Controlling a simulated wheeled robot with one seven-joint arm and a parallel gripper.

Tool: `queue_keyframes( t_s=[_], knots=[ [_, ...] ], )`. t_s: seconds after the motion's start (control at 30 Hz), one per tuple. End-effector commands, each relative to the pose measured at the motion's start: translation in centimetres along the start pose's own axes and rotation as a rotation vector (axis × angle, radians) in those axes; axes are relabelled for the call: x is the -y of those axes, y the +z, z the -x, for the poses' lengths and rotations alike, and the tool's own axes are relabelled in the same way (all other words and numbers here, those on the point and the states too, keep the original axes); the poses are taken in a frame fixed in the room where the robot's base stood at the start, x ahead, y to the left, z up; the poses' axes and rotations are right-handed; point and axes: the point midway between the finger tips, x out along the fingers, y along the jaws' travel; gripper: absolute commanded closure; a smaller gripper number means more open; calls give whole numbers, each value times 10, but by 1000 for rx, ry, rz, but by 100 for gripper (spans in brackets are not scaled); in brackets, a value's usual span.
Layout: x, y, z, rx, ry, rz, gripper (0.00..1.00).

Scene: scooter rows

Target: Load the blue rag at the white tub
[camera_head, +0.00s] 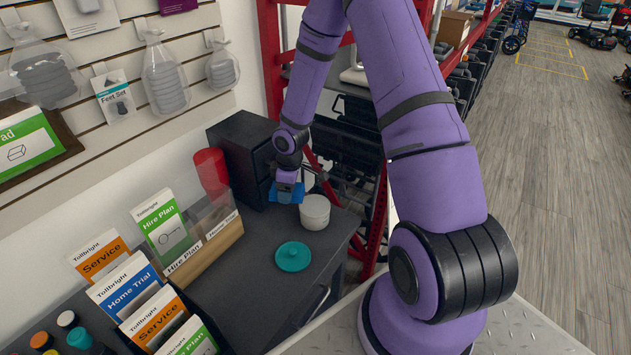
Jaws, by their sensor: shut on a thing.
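The white tub (315,213) stands on the dark counter (262,283), near its back right part. The blue rag (286,193) is just left of the tub and hangs at my gripper (287,183). My gripper points down and is shut on the rag. The fingertips are small and partly hidden by the rag. I cannot tell whether the rag touches the tub or the counter.
A teal round lid (293,257) lies on the counter in front of the tub. A black drawer box (239,150), a red cup (211,171) and a leaflet holder (212,244) stand to the left. Red shelving (270,55) rises behind.

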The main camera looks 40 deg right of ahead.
Motion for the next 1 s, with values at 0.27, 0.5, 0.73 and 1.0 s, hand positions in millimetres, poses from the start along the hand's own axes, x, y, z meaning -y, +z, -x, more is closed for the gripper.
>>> queue_keyframes(
  t_s=[0.27, 0.5, 0.73, 1.0],
  knots=[
    [-16, 44, 0, -3, -74, 598, 50],
    [-29, 67, 5, -1, -118, 969, 50],
    [-34, 74, 6, 1, -132, 1090, 50],
    [-34, 76, -13, 1, -134, 1094, 50]
  ],
)
